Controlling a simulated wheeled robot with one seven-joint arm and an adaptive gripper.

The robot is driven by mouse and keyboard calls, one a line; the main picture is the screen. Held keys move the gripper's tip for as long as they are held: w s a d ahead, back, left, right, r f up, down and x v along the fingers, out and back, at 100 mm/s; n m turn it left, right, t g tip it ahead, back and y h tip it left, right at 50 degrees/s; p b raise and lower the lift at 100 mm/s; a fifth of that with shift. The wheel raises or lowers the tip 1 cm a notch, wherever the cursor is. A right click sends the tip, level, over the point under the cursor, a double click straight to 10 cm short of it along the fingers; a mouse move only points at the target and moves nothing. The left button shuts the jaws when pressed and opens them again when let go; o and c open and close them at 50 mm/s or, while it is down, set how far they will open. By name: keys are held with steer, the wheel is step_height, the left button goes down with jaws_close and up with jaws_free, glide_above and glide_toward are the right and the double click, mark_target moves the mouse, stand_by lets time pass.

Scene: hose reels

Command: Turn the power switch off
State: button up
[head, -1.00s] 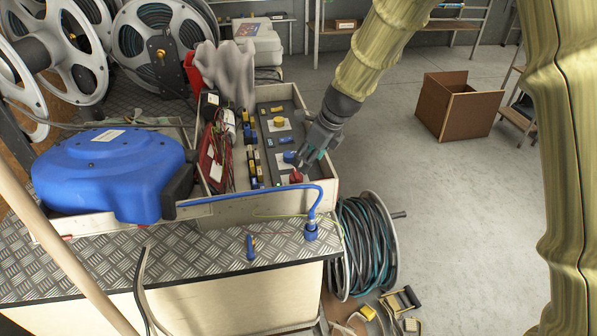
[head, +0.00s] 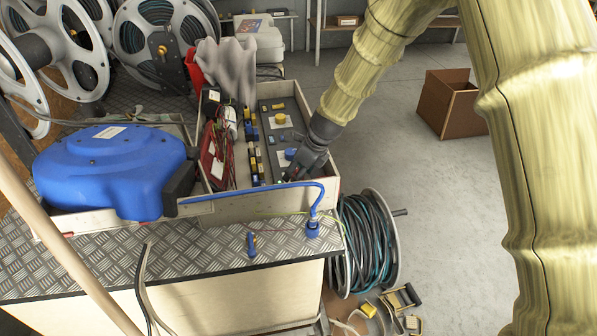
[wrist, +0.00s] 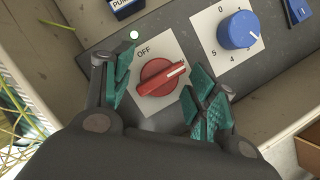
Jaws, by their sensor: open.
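The power switch is a red rotary knob (wrist: 160,77) on a white plate marked "OFF" in the wrist view. Its white pointer line aims right and slightly up, away from the "OFF" label at the upper left. My gripper (wrist: 155,95) is open, with one teal-padded finger on each side of the red knob. I cannot tell whether either finger touches it. In the head view my gripper (head: 294,172) is over the near end of the grey control panel (head: 267,146) and hides the red knob.
A blue numbered knob (wrist: 237,29) sits close to the right finger. A pale indicator light (wrist: 133,35) is above the plate. The box wall (head: 325,170) rises beside the panel. A blue hose reel (head: 110,170) stands at left; open floor (head: 415,200) lies right.

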steer(key=c, duration=1)
steer(key=shift+r+n+p, duration=0.15)
steer(key=shift+n+p, duration=0.15)
steer(key=shift+p, duration=0.2)
steer(key=n+g+p, duration=0.1)
steer(key=n+p, duration=0.1)
steer(key=p, duration=0.1)
steer(key=shift+r+n+y, duration=0.1)
steer(key=shift+n+y, duration=0.3)
steer(key=n+g+p, duration=0.2)
steer(key=n+p, duration=0.1)
steer(key=n, duration=0.2)
steer(key=shift+w, duration=0.15)
steer(key=n, duration=0.1)
steer(key=n+g+p, duration=0.1)
steer(key=n, duration=0.1)
steer(key=n+g, duration=0.1)
steer(key=n, duration=0.1)
steer(key=shift+w+f+h, duration=0.1)
steer(key=shift+f+h, duration=0.15)
steer(key=shift+h, duration=0.05)
steer(key=shift+o, duration=0.2)
steer(key=shift+n+g+h+p, duration=0.3)
steer(key=shift+n+g+h, duration=0.3)
steer(key=shift+n, duration=1.7)
